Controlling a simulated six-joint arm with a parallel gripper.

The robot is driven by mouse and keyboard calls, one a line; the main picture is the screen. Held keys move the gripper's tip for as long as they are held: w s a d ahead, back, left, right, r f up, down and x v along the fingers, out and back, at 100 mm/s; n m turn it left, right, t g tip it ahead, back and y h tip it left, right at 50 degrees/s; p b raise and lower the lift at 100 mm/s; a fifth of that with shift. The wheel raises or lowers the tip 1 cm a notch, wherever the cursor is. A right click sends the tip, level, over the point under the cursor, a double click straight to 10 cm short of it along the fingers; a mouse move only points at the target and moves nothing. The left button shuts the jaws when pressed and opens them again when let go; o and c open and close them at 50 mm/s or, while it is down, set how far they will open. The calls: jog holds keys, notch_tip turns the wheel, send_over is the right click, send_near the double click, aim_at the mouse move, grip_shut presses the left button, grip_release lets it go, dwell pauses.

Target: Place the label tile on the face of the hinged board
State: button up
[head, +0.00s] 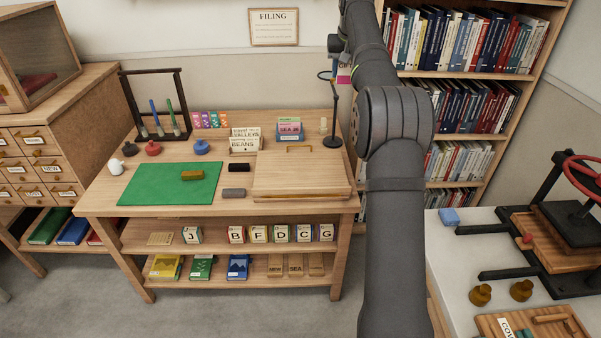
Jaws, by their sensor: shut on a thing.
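My gripper (341,64) is at the end of my arm, high over the back right of the wooden desk, small and partly hidden by my own arm. It is shut on a small pink, white and yellow piece with lettering, which appears to be the label tile (344,75). The fingertips are too small to make out. A pale wooden board (300,180) lies flat on the right of the desk, with a brass-coloured handle (300,149) near its back edge. It looks like the hinged board; its hinges cannot be made out. The tile is apart from it, above and behind.
A black stand with a ring (333,140) is close below my gripper. A green mat (165,188) lies left. A bookcase (460,95) and a press (560,225) are right.

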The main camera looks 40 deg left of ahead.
jog(key=shift+s+a, duration=0.75)
jog(key=shift+a, duration=0.05)
notch_tip(320, 180, down, 26)
jog(key=s+a+f, duration=0.1)
jog(key=a+f, duration=0.1)
jog(key=a, duration=0.1)
jog(key=s+a+f, duration=0.1)
jog(key=a+f, duration=0.2)
jog(key=a, duration=0.1)
jog(key=s+a+f, duration=0.1)
jog(key=a+f, duration=0.1)
jog(key=a, duration=0.2)
jog(key=shift+s+f, duration=0.2)
jog(key=shift+s, duration=0.15)
jog(key=shift+d+f, duration=0.1)
jog(key=shift+f, duration=1.85)
jog(key=shift+f, duration=0.15)
jog(key=o, duration=1)
jog(key=v, duration=1.2)
jog(key=shift+w, duration=0.1)
